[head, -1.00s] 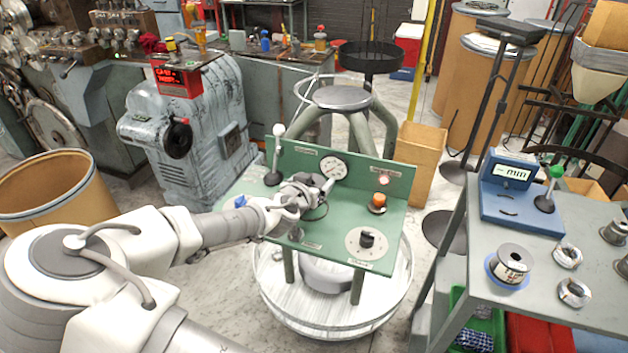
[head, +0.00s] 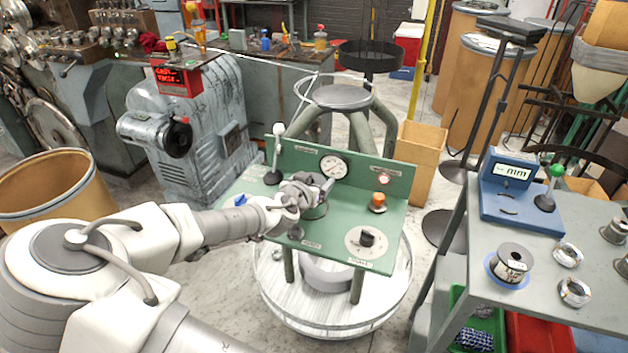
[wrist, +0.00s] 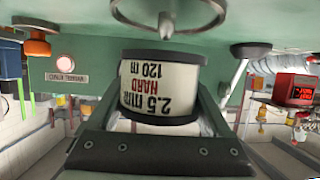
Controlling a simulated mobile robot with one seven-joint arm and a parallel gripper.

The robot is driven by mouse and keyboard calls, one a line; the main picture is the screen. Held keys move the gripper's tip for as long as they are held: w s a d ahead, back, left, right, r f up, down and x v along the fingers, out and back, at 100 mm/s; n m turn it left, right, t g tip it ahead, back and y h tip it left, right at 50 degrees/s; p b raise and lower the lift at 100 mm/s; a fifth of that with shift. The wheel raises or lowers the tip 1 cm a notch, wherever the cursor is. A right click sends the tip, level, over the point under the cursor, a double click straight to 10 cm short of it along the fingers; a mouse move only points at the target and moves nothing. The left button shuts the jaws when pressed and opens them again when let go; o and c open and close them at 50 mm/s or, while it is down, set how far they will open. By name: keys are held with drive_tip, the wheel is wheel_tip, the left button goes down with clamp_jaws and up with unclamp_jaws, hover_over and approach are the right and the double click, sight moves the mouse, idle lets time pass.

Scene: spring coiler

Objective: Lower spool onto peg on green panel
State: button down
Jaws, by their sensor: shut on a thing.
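In the wrist view, which is upside down, a spool (wrist: 160,85) with dark rims and a white label reading "2.5 mm HARD 120 m" sits between my fingers. My gripper (head: 318,190) is shut on it, over the green panel (head: 330,254). In the wrist view, a grey round ring with a short central post (wrist: 166,22), apparently the peg and its base, shows against the green deck beyond the spool. The spool looks apart from it, but the exact gap and alignment cannot be told. In the head view my gripper mostly hides the spool and peg.
The panel carries a gauge (head: 333,166), an orange button (head: 378,201), a black knob (head: 367,238) and a white-knobbed lever (head: 278,150) close around my gripper. A second spool (head: 513,262) stands on the grey table (head: 545,300) at right.

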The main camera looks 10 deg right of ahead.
drive_tip(key=shift+f+b, duration=1.05)
drive_tip(key=shift+f, duration=0.25)
unclamp_jaws()
drive_tip(key=p+v, duration=0.3)
drive_tip(key=v, duration=1.2)
drive_tip(key=shift+s+a+r+p, duration=0.1)
drive_tip(key=shift+s+a+p, duration=0.05)
drive_tip(key=shift+s+p, duration=0.15)
drive_tip(key=shift+v, duration=0.8)
drive_tip(key=shift+s, duration=0.15)
